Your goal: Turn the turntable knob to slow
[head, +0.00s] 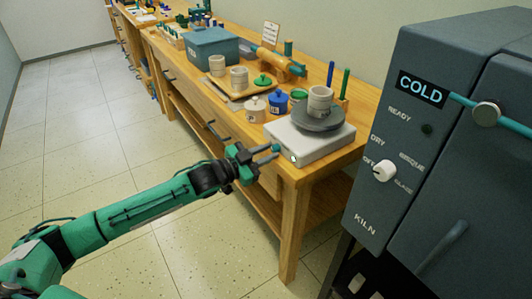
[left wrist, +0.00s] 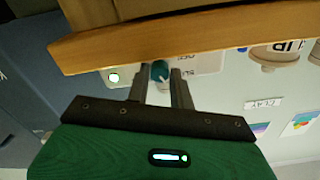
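The turntable (head: 325,143) has a white base at the near corner of the wooden table. A dark grey disc (head: 318,119) on it carries a pale clay pot (head: 320,100). The small teal knob (left wrist: 160,70) sits on the front of the base, between my left fingertips in the left wrist view. My left gripper (head: 276,153) is at the base's front left, fingers apart on either side of the knob. I see no clear grip on it. Partly hidden lettering (left wrist: 187,73) stands beside the knob. My right gripper is out of view.
A dark kiln (head: 400,130) reading COLD stands close on the right. The table (head: 225,115) also holds a blue lidded jar (head: 278,103), a white lidded jar (head: 256,109), more pots and a grey-blue box (head: 211,47). The floor at left is clear.

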